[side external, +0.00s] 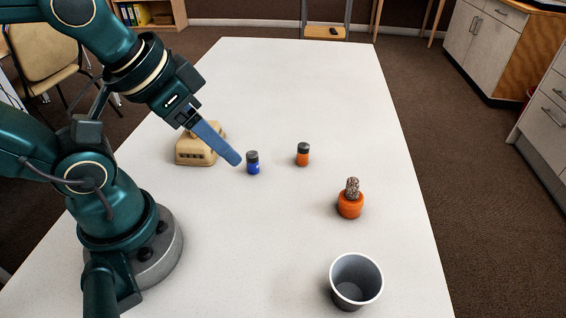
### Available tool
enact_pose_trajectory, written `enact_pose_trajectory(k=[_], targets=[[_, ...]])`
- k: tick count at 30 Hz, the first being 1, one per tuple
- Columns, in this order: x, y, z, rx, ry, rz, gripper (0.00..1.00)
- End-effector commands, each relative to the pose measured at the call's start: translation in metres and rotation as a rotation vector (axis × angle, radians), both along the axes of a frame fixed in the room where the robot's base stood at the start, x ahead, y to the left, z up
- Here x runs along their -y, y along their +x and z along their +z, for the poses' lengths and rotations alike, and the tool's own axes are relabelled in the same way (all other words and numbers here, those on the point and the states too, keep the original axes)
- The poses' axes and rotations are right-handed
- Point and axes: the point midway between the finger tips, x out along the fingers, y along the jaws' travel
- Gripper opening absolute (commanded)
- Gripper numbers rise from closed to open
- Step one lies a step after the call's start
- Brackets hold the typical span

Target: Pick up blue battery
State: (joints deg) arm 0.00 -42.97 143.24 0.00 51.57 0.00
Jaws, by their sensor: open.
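A blue battery (253,164) with a dark grey top stands upright on the white table. My gripper (236,160) points down to the right from the upper left, its fingertip end just left of the battery. Only one blue finger shows clearly; the other is hidden behind it or lined up with it. My gripper is open and holds nothing that I can see. Whether the finger touches the battery I cannot tell from this angle.
An orange battery (303,155) stands to the right. A cactus in an orange pot (351,206) and a grey cup (356,283) stand nearer the front right. A beige telephone-like object (196,152) sits behind my gripper. The table's (290,80) far part is clear.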

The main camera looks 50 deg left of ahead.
Motion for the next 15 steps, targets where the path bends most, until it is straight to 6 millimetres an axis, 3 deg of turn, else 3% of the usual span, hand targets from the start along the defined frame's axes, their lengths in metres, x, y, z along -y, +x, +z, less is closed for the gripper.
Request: enact_pose_trajectory(k=[2,4,11,15], targets=[[0.0,0.0,0.0,0.0,0.0,0.0,0.61],[0.0,0.0,0.0,0.0,0.0,0.0,0.67],[0.0,0.0,0.0,-0.001,0.001,-0.003,0.67],[-0.011,-0.003,-0.002,-0.015,0.07,-0.025,0.67]])
